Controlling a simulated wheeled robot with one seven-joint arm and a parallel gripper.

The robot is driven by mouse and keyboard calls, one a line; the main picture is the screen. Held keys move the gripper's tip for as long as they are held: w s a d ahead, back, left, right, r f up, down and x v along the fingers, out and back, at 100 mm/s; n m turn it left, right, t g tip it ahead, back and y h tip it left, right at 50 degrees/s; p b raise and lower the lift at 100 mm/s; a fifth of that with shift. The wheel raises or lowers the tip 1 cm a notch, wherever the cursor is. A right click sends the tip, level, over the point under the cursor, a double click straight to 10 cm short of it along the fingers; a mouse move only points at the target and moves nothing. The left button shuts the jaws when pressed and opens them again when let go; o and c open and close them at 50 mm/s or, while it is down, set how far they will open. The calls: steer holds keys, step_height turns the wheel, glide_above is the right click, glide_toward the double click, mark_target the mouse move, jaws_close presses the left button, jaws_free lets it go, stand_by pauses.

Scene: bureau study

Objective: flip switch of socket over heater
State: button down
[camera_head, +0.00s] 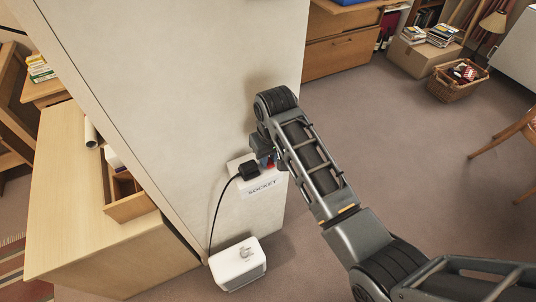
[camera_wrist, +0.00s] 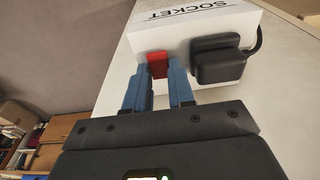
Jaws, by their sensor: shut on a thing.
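The white socket box (camera_head: 262,181), labelled SOCKET, is mounted on the pale wall panel above a small white heater (camera_head: 238,266). In the wrist view the socket (camera_wrist: 195,27) carries a red switch (camera_wrist: 158,64) and a black plug (camera_wrist: 217,60) beside it. My gripper (camera_wrist: 159,70) has its two blue fingers on either side of the red switch, shut on it. In the head view my gripper (camera_head: 268,158) is at the socket, and my arm partly hides it. I cannot tell the switch's position.
A black cable (camera_head: 216,212) hangs from the plug down to the heater. A wooden desk (camera_head: 75,200) with an open drawer (camera_head: 130,200) stands left of the wall panel (camera_head: 180,90). A wicker basket (camera_head: 455,88) and a chair (camera_head: 515,135) are at the right. The carpet (camera_head: 400,150) between is clear.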

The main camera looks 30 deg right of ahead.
steer(key=shift+s+t, duration=0.2)
steer(key=shift+t, duration=0.7)
steer(key=c, duration=1.2)
jaws_free()
steer(key=shift+c, duration=0.2)
steer(key=v, duration=0.8)
steer(key=shift+b, duration=0.35)
steer(key=shift+f, duration=0.15)
